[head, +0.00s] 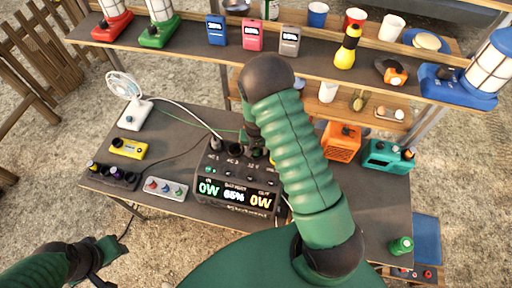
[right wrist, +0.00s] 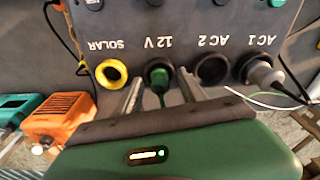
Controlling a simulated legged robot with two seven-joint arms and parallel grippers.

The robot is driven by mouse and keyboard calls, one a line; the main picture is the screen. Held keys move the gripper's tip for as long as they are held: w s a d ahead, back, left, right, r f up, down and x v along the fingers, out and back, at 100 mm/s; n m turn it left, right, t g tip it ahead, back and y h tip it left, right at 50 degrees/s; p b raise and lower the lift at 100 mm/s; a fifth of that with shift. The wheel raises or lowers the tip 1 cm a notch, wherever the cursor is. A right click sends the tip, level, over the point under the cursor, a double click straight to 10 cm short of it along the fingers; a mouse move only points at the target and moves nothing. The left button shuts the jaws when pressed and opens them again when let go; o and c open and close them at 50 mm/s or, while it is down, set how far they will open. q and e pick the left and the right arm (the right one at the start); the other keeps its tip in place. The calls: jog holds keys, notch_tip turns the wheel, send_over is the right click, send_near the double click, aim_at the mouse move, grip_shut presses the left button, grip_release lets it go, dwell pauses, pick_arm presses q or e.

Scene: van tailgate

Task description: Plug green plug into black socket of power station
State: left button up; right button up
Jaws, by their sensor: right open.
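The power station (head: 238,185) stands on the table with its lit display facing me. In the right wrist view its socket row appears upside down. The green plug (right wrist: 158,77) is at the black 12 V socket (right wrist: 152,65) and looks seated, with its green cable running down from it. My right gripper (right wrist: 161,90) is open, one finger on each side of the plug. In the head view my right arm hides most of this spot. The black AC 2 socket (right wrist: 212,69) is empty. My left gripper (head: 106,258) is low at left, away from the table; its jaw state is unclear.
A grey plug (right wrist: 262,74) sits in AC 1, and the yellow-ringed SOLAR socket (right wrist: 111,75) is empty. An orange box (head: 341,142) and a teal box (head: 388,158) stand at right. A fan (head: 128,97) and a yellow device (head: 128,148) are at left. The loaded shelf (head: 190,50) spans behind.

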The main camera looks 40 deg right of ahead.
notch_tip(320, 180, up, 17)
jog(key=s+a+b, duration=0.1)
jog(key=b, duration=0.1)
jog(key=shift+s+a+f, duration=0.2)
jog(key=shift+s, duration=0.05)
jog(key=shift+f+b, duration=0.15)
jog(key=shift+b, duration=0.2)
jog(key=s+a+f+n+t+b, duration=0.1)
jog(key=s+a+f+n+b, duration=0.7)
jog(key=s+a+f+b, duration=0.2)
jog(key=shift+s+a+t+y, duration=0.15)
jog(key=shift+a+t+y, duration=0.2)
jog(key=shift+a, duration=0.75)
jog(key=shift+s+r, duration=0.1)
jog(key=shift+a, duration=0.15)
